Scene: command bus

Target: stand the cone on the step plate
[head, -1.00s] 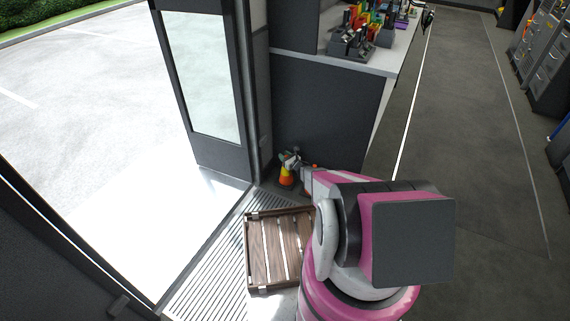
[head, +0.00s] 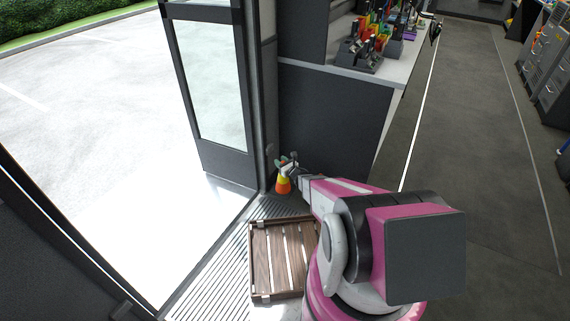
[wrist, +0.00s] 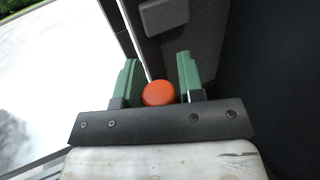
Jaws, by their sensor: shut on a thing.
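The cone (head: 283,186) is orange with a yellow band, near the foot of the door post in the head view. My gripper (head: 287,163) is at its top, with the cone below the fingers. In the wrist view the cone's round orange top (wrist: 159,94) sits between the two green fingers of my gripper (wrist: 158,82), which is shut on it. The cone looks upright; whether its base touches the floor is unclear. The ribbed metal step plate (head: 215,268) lies along the doorway, to the left of and nearer than the cone.
A slatted wooden crate (head: 252,262) stands at the right of the ribbed plate, partly behind my arm. The open glass door (head: 212,95) and a dark counter side (head: 325,120) flank the cone. The plate's left strip is bare.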

